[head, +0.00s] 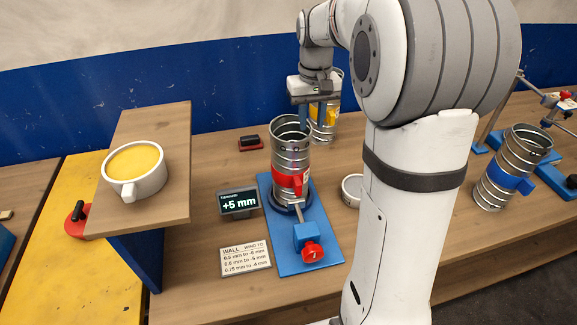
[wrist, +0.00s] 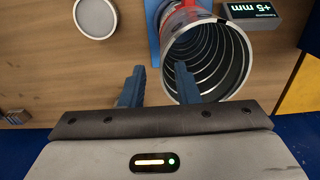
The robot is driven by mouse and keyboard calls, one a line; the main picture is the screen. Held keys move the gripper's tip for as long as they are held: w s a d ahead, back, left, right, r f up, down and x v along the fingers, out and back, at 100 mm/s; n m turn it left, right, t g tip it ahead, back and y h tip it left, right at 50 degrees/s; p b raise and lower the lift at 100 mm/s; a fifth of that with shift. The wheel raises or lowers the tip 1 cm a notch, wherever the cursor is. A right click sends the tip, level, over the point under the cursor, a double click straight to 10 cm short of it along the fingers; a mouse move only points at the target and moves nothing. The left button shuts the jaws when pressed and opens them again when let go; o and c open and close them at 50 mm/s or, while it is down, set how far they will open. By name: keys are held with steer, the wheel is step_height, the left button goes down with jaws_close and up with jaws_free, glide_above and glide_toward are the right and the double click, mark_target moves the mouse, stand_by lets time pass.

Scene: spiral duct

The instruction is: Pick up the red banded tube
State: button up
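The red banded tube (head: 290,158) is a ribbed silver spiral duct with a red band and a red clip. It stands upright on a blue fixture (head: 318,250) with a red knob (head: 312,252) at its front. My gripper (head: 313,118) is above the tube's rim, fingers pointing down. In the wrist view the open, ribbed mouth of the tube (wrist: 243,50) faces the camera. There, my gripper (wrist: 159,85) is open: one blue finger overlaps the mouth, the other is outside the wall. I cannot tell whether either finger touches the tube.
A yellow-banded tube (head: 325,135) stands close behind. A display (head: 238,203) reads +5 mm, beside a wall-thickness sign (head: 245,258). A white round container (head: 352,190) is right of the fixture. A cup (head: 135,172) sits on a raised shelf at left.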

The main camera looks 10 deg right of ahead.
steer(key=shift+f+p, duration=0.6)
steer(key=shift+f, duration=1.8)
jaws_close()
